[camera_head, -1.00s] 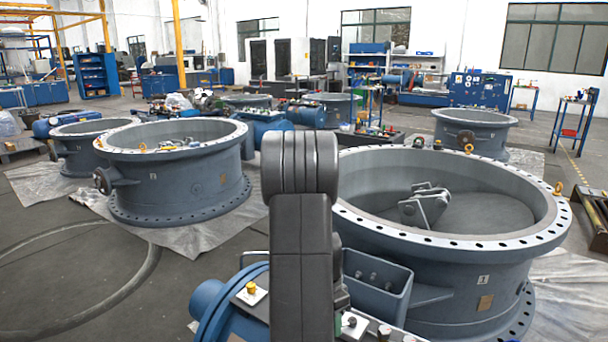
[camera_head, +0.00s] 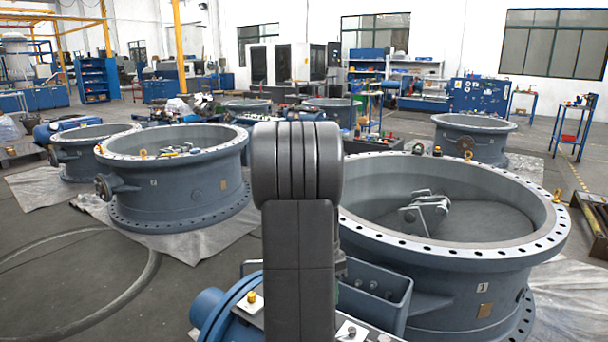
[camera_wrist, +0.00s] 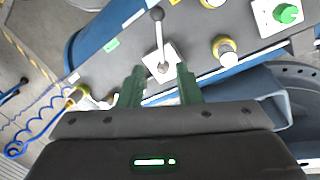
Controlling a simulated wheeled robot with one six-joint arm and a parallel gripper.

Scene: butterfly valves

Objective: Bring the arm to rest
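In the wrist view my gripper (camera_wrist: 160,70) shows two dark green fingers spread apart, with nothing held between them. A grey lever with a round ball end (camera_wrist: 157,14) stands on a white square plate just beyond the fingertips, in line with the gap. I cannot tell how far apart they are in depth. In the head view my arm stands upright in the middle and hides my gripper and most of the panel.
The grey panel (camera_wrist: 110,72) also carries a green knob (camera_wrist: 287,13) and a yellow-ringed button (camera_wrist: 222,46). A large valve ring (camera_head: 440,262) stands close on the right, another (camera_head: 180,195) at left. Open floor (camera_head: 60,285) lies front left.

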